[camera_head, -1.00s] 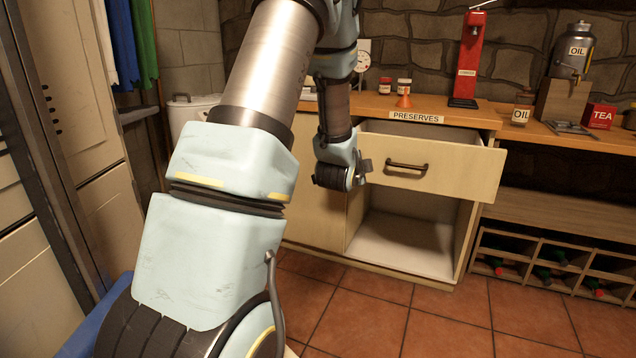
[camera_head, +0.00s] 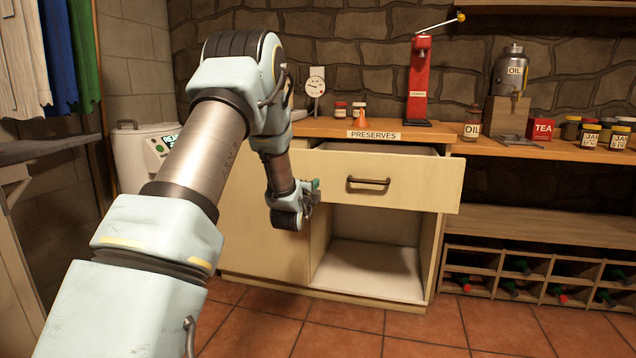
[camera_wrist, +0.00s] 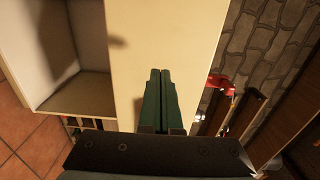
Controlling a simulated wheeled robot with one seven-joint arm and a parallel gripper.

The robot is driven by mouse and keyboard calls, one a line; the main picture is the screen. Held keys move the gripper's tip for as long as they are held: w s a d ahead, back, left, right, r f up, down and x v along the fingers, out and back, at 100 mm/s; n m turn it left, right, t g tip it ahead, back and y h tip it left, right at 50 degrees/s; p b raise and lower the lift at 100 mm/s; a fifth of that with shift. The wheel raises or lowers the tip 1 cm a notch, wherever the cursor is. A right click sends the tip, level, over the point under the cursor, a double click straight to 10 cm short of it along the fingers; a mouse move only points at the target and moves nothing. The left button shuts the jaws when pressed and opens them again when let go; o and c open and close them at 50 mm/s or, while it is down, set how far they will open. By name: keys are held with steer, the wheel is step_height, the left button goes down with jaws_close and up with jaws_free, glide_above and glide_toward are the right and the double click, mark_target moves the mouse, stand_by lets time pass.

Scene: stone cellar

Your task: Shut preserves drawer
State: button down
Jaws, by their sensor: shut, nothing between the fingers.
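The preserves drawer (camera_head: 415,186) is pulled out from the cabinet, under a PRESERVES label (camera_head: 374,134) on the counter edge. Its cream front has a dark bar handle (camera_head: 368,184). My gripper (camera_head: 315,185) is at the left end of the drawer front, left of the handle. In the wrist view, my gripper's green fingers (camera_wrist: 160,78) are together with nothing between them, over the cream drawer front (camera_wrist: 145,35). I cannot tell whether the fingertips touch it. The handle does not show in the wrist view.
Below the drawer is an open compartment (camera_head: 372,262). On the counter (camera_head: 330,127) stand small jars, an orange cone and a red corkscrew stand (camera_head: 418,85). A bottle rack (camera_head: 530,278) is at the lower right. The tiled floor in front is clear.

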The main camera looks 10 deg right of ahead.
mark_target(321, 178)
steer(key=x, duration=0.4)
steer(key=shift+w+d, duration=0.25)
steer(key=shift+w, duration=0.1)
